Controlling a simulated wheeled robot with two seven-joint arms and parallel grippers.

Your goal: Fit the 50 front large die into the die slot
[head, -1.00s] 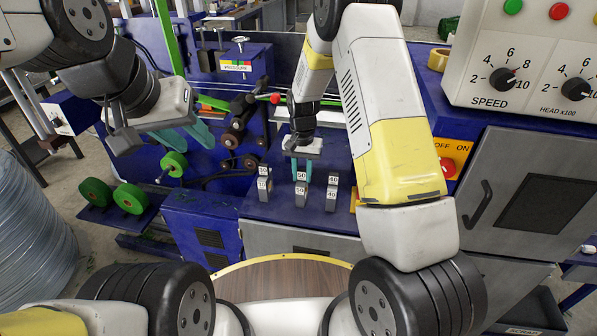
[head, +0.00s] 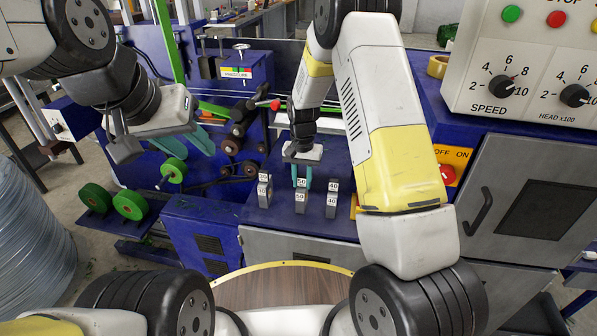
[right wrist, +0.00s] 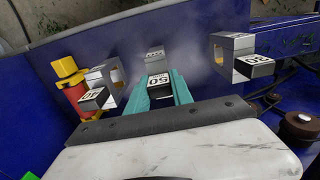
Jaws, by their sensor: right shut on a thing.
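In the head view my right gripper (head: 302,178) reaches down over the middle of three grey upright holders on the blue machine deck. Its teal fingers are shut on a small grey die labelled 50, which shows clearly in the right wrist view (right wrist: 158,85). The middle holder (right wrist: 155,58) stands directly behind this die; how deep the die sits in its slot is hidden. My left gripper (head: 187,143) is open and empty at the left.
Green-rimmed spools (head: 130,204) and rollers (head: 230,145) lie to the left. A control box (head: 525,70) with knobs stands at right, above a red switch (head: 447,173). The side holders (head: 264,195) stand close on either side of my right gripper.

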